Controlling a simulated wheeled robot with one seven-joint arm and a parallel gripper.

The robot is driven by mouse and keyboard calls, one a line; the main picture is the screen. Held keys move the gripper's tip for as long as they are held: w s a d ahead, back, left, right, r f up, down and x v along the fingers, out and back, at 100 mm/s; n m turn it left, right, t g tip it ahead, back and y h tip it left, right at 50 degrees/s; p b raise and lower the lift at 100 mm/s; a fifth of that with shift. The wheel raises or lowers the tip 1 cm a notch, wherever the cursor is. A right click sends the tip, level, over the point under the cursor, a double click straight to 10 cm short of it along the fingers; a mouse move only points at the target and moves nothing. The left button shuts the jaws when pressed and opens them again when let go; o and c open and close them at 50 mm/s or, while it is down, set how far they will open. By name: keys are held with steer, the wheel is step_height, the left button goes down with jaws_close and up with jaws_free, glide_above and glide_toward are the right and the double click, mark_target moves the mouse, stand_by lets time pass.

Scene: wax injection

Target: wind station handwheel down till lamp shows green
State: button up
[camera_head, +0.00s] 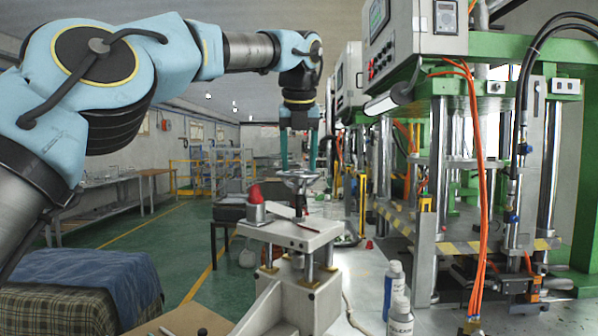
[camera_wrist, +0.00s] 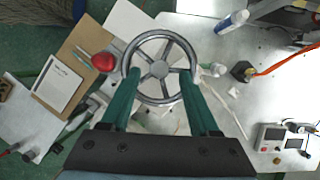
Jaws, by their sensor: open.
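The grey spoked handwheel (camera_head: 298,174) sits on top of the small beige station (camera_head: 283,235) in the head view. It shows from above in the wrist view (camera_wrist: 160,68) as a ring with several spokes. My gripper (camera_head: 299,165) points straight down over the wheel, its two teal fingers apart and empty. In the wrist view my gripper (camera_wrist: 160,75) has one finger at each side of the wheel; whether they touch the rim I cannot tell. A red dome (camera_head: 255,193) on a grey cylinder, possibly the lamp, stands left of the wheel, also in the wrist view (camera_wrist: 103,62). No green light shows.
A large green-framed press (camera_head: 465,150) stands close on the right. White bottles (camera_head: 393,290) stand on the bench right of the station. A clipboard (camera_wrist: 58,84) lies left of the wheel, and a small meter box (camera_wrist: 283,137) lies lower right. A cloth-covered block (camera_head: 80,290) is front left.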

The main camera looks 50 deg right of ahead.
mark_target(299, 194)
steer(key=shift+x, duration=1.35)
steer(key=shift+c, duration=0.4)
jaws_close()
